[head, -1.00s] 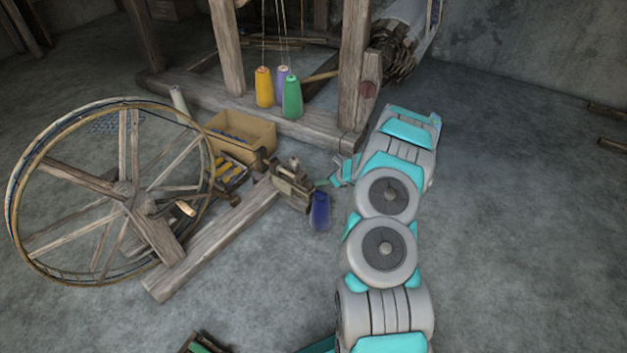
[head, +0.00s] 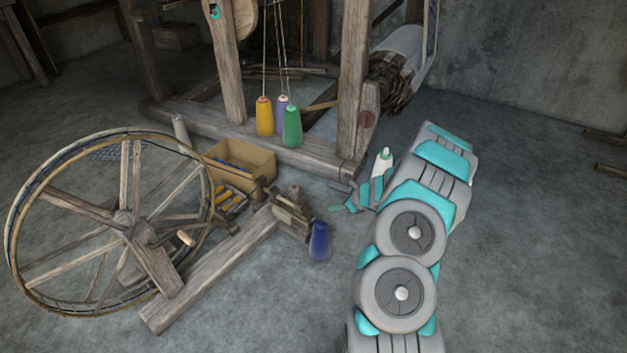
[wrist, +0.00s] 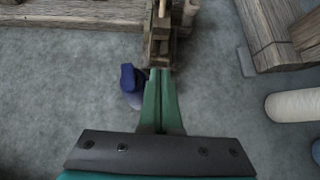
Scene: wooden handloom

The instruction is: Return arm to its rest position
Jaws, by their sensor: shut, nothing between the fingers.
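My gripper (head: 350,202) is at the end of my bent arm, in the middle of the head view, just right of the spinning wheel's spindle head (head: 292,212). In the wrist view its two green fingers (wrist: 161,72) lie together, shut and empty, pointing toward the wooden spindle block (wrist: 163,40).
The spinning wheel (head: 125,225) stands left, with an open box (head: 240,166) behind it. Yellow (head: 265,118), purple and green (head: 292,128) cones stand at the loom's base beam. The floor at right is clear.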

